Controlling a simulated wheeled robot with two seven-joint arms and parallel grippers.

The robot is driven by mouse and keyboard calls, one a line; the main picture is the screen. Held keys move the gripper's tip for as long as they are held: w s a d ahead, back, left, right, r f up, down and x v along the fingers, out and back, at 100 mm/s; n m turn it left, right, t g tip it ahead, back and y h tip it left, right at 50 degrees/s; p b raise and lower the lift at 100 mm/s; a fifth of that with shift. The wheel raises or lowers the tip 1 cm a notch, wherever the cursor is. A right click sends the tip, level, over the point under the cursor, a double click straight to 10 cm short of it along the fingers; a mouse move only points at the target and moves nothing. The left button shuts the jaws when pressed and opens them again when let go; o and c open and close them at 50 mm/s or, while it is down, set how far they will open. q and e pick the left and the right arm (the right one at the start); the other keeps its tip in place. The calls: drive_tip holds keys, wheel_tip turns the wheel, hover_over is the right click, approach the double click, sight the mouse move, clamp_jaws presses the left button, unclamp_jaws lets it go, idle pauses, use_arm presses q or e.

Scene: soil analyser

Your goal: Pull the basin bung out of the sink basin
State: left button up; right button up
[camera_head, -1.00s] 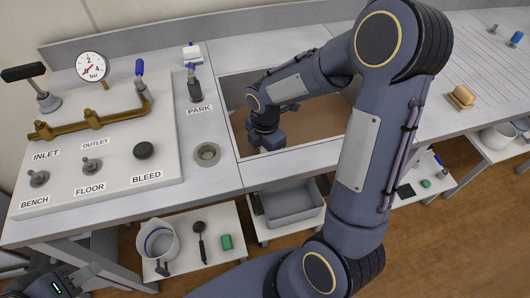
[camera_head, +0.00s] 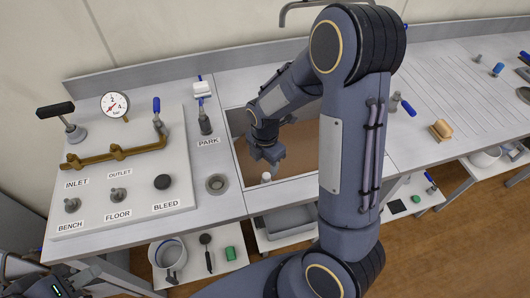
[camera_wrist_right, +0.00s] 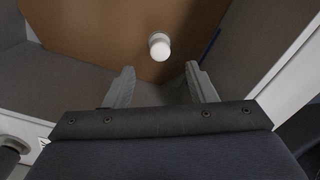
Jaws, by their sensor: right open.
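The basin bung shows as a small white knob (camera_head: 266,178) near the front left of the sink basin (camera_head: 237,120). In the right wrist view the white bung (camera_wrist_right: 160,46) stands on the brown basin surface, beyond my fingertips. My right gripper (camera_wrist_right: 158,75) is open and empty, with the bung roughly centred between its fingers but apart from them. In the head view my right gripper (camera_head: 269,155) is down in the basin, just above and behind the bung. Part of my left arm's end (camera_head: 62,287) shows at the lower left corner; its fingers are not clear.
The basin's walls surround my right gripper. A panel with brass pipe and gauge (camera_head: 115,104) stands left, with a round drain fitting (camera_head: 216,184) and PARK valve (camera_head: 205,122) between. A grey tub (camera_head: 287,222) is below.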

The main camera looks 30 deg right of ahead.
sight(266, 175)
wheel_tip(266, 175, down, 8)
drive_tip(key=shift+r, duration=0.1)
idle(0.4)
clamp_jaws()
idle(0.4)
drive_tip(key=shift+r+p, duration=0.4)
drive_tip(key=shift+r, duration=0.25)
idle(0.3)
drive_tip(key=shift+r+p, duration=1.5)
drive_tip(key=shift+r, duration=0.7)
